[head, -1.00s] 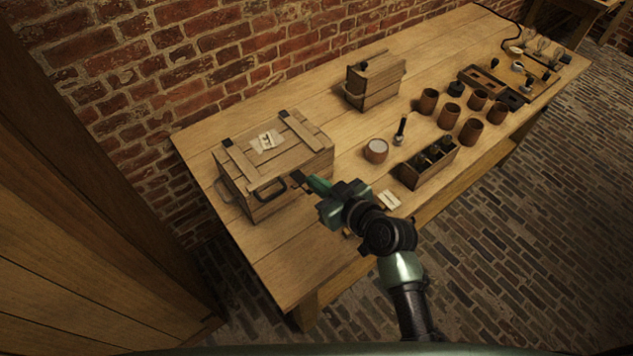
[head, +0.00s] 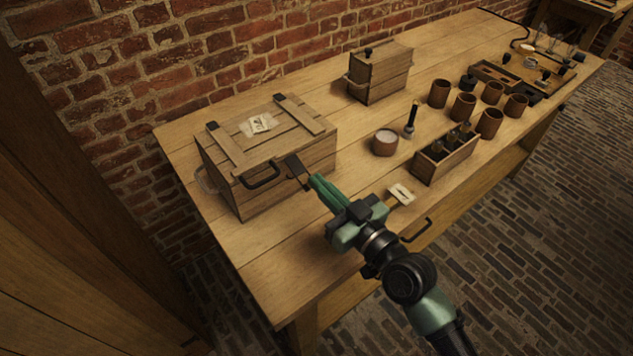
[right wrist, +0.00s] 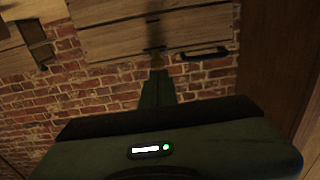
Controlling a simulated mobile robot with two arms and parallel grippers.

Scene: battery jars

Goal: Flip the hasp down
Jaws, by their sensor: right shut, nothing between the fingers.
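The wooden chest (head: 270,147) stands shut at the left end of the bench. A dark hasp (head: 294,164) shows at its front, to the right of a black handle (head: 262,178). How far it is swung down I cannot tell. My right gripper (head: 311,179) is shut and empty, its green fingers pointing at the hasp from the lower right. In the right wrist view the fingertips (right wrist: 157,68) are just below the chest front (right wrist: 190,38) in the picture; whether they touch the hasp I cannot tell. My left gripper is out of view.
A smaller wooden box (head: 381,75) stands behind. A pale-topped brown jar (head: 385,144), an open wooden crate (head: 447,155) and several brown cups (head: 463,106) stand to the right. The bench (head: 262,257) is bare in front of the chest.

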